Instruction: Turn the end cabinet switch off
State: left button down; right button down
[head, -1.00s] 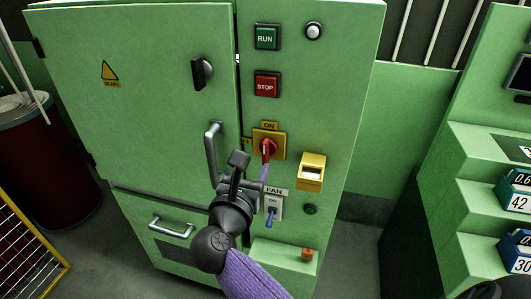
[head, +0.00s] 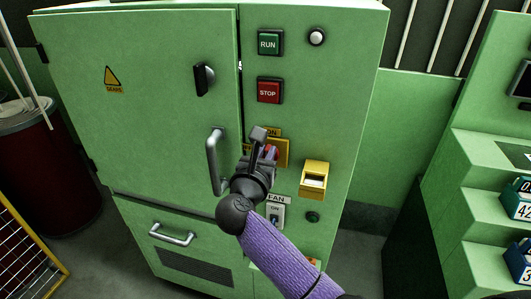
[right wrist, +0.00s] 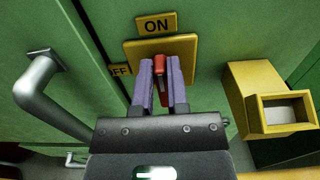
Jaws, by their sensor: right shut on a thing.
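The switch is a red rotary handle (head: 271,152) on a yellow plate (head: 284,150) on the green cabinet. The right wrist view shows the red handle (right wrist: 163,67) upright under the ON label (right wrist: 157,23). An OFF label (right wrist: 120,70) is at the plate's left, partly hidden. My right gripper (right wrist: 161,75) is shut on the handle, a purple finger on each side of it. In the head view my right gripper (head: 264,157) covers much of the switch. My left gripper is not in view.
A grey door handle (head: 214,160) stands out just left of my right gripper. A yellow box (head: 314,176) juts out to the right. A FAN toggle (head: 274,215) is below, partly behind my arm. RUN (head: 269,43) and STOP (head: 269,90) buttons are above.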

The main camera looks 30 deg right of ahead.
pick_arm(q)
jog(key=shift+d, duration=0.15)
